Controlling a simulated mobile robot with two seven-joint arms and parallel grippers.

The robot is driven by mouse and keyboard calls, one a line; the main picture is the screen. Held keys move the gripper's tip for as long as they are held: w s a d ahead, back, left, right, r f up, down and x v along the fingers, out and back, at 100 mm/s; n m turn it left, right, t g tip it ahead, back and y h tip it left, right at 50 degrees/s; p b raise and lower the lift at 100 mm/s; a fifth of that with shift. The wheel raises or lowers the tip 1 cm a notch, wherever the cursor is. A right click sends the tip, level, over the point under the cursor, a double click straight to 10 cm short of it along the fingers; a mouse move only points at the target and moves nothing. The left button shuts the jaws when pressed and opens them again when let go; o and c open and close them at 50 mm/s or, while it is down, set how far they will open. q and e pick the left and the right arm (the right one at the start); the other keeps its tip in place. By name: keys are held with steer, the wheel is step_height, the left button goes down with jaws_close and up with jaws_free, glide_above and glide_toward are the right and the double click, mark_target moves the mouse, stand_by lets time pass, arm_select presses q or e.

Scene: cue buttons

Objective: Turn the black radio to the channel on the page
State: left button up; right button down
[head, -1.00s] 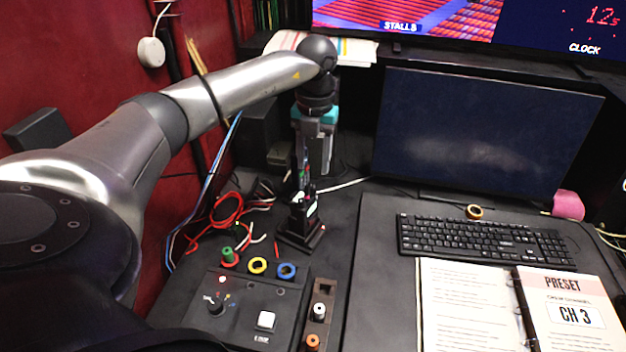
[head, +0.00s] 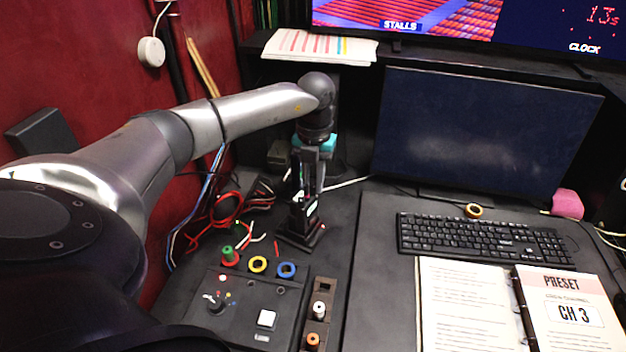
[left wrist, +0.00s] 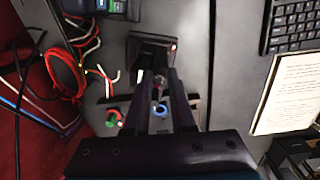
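A small black device that looks like the radio (head: 304,208), with a small lit patch, stands upright on a dark base (head: 302,240) at the back of the desk. Its knob and channel cannot be read. The base also shows in the left wrist view (left wrist: 152,52). My right gripper is not in view.
A button panel (head: 240,312) with a knob and a white button lies in front of the base. Red cables (head: 222,208) are at the left, a keyboard (head: 485,239) and monitor (head: 487,132) at the right.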

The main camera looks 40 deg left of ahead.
arm_select(q)
jaws_close()
steer(key=shift+m, duration=0.3)
steer(key=m, duration=0.3)
steer(key=shift+m+b, duration=0.55)
steer(key=shift+m, duration=1.55)
steer(key=o, duration=0.5)
jaws_free()
